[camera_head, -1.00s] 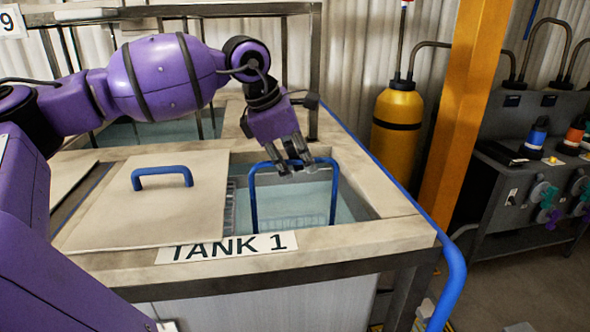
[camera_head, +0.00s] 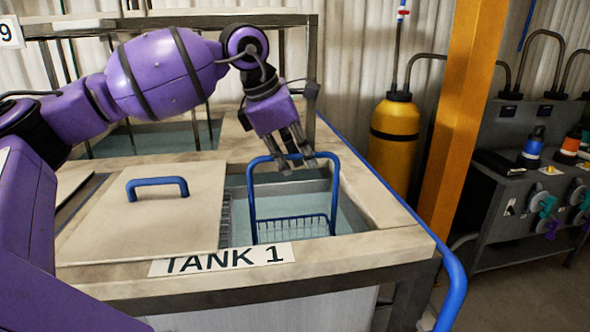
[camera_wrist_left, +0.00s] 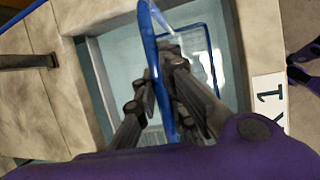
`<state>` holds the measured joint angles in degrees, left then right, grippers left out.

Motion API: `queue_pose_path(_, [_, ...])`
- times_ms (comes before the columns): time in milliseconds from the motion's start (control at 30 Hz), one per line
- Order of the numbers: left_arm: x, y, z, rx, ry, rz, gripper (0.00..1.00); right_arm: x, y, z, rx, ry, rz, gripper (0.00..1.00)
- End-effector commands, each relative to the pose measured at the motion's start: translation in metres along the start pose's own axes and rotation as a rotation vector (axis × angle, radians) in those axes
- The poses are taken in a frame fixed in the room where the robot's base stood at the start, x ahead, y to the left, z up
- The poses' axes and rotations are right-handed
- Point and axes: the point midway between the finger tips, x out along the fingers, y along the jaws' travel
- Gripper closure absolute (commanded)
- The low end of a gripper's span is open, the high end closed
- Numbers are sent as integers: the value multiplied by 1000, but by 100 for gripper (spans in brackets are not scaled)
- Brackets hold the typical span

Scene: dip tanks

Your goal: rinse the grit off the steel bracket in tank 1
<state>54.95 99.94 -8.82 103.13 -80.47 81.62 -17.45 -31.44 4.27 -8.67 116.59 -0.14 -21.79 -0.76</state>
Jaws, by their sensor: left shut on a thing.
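My left gripper (camera_head: 297,163) is shut on the top bar of the tall blue handle (camera_head: 252,200) of a wire basket (camera_head: 292,229). The basket hangs upright in the opening of tank 1 (camera_head: 395,238), with its blue rim and mesh showing in the head view. I cannot tell how much of it is under the pale water. In the left wrist view, the fingers close around the blue handle (camera_wrist_left: 150,50), and the basket rim (camera_wrist_left: 212,65) shows beyond. I cannot make out the steel bracket.
A flat lid (camera_head: 150,215) with a blue grip covers the left part of tank 1. A blue rail (camera_head: 452,290) runs along the tank's right edge. A yellow cylinder (camera_head: 394,125) and an orange post (camera_head: 460,110) stand to the right. Another tank lies behind.

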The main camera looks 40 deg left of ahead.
Motion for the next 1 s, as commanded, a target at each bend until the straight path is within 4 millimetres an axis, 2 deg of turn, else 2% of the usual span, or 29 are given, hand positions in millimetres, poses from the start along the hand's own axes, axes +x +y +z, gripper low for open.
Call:
queue_pose_path(33, [-14,3,6,1,-10,5,100,-4,0,-11,2,14,1,60])
queue_pose_path(200, [-40,7,16,1,-11,6,100,-12,2,-27,8,36,3,60])
queue_pose_path(600, [-95,18,38,2,-12,6,100,-35,4,-55,24,66,6,60])
queue_pose_path(1000, [-148,29,60,1,-12,7,100,-47,-8,-81,17,83,-25,60])
